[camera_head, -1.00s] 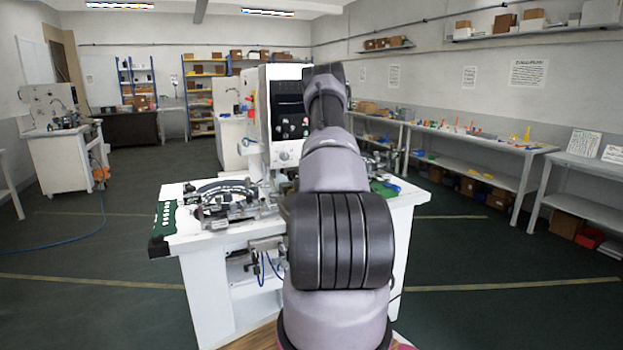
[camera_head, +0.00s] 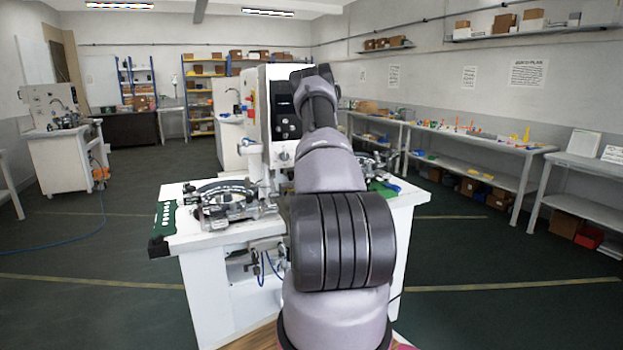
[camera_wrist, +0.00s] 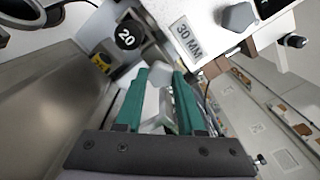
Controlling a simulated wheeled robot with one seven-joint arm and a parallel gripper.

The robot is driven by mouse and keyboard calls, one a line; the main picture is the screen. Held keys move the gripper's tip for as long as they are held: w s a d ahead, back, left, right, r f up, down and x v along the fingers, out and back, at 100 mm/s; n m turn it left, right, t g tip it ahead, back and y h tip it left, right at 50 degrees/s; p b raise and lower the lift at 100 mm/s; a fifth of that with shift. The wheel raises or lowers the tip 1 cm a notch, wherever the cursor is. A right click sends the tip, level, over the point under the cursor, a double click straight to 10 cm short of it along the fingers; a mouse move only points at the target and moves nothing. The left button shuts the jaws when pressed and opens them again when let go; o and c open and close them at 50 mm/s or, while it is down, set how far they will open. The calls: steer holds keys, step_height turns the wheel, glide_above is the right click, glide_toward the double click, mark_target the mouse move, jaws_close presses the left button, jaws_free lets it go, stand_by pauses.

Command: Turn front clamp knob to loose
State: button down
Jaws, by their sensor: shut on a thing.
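In the wrist view, my gripper (camera_wrist: 163,82) has two green fingers, closed around a pale grey part (camera_wrist: 160,110) that appears to be the front clamp knob. The fingers hide much of it, so its turn position cannot be read. The white machine (camera_head: 283,92) with a dark panel stands on the white workbench (camera_head: 215,240) in the head view. There my arm hides the gripper and the knob.
In the wrist view, a dark grey hexagonal knob (camera_wrist: 238,17), a "30 MM" plate (camera_wrist: 186,38) and a black "20" disc (camera_wrist: 128,36) lie beyond the fingers. A curved metal fixture (camera_head: 228,202) and a green holed strip (camera_head: 163,225) occupy the bench's left side.

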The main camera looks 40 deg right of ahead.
steer(key=shift+s+f, duration=0.1)
steer(key=c, duration=0.5)
jaws_free()
steer(key=v, duration=1)
steer(key=shift+s, duration=0.4)
